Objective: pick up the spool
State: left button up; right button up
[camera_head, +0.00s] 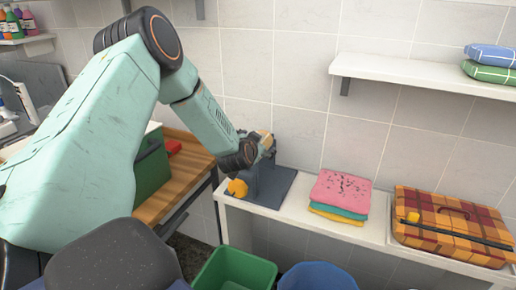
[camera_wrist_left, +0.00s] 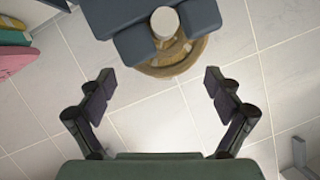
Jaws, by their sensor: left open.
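The spool appears as a tan, wound round body (camera_wrist_left: 172,62) with a pale cylindrical end (camera_wrist_left: 165,22) in the left wrist view. It sits at a dark grey stand, between its two blocks (camera_wrist_left: 136,44). In the head view only a tan part of the spool (camera_head: 265,136) shows above the grey stand (camera_head: 268,185); my gripper hides the rest. My left gripper (camera_wrist_left: 160,80) is open and empty, its fingers wide apart in front of the spool. In the head view the gripper (camera_head: 247,154) is beside the stand's top. My right gripper is not in view.
Folded pink, teal and yellow towels (camera_head: 340,188) lie right of the stand on the white ledge (camera_head: 378,238). A plaid case (camera_head: 450,222) is farther right. Green (camera_head: 236,270) and blue bins stand below.

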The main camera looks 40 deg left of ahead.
pick_arm(q)
jog(key=x, duration=0.4)
jog(key=shift+a+r, duration=0.1)
jog(key=shift+a, duration=0.25)
jog(key=shift+w+d+b, duration=0.1)
jog(key=shift+w+b, duration=0.2)
jog(key=shift+w, duration=0.25)
jog(key=shift+s+a, duration=0.1)
jog(key=shift+a, duration=0.1)
jog(key=shift+c, duration=1.4)
jog(key=shift+d, duration=0.15)
jog(key=c, duration=0.9)
jog(key=shift+c, duration=0.2)
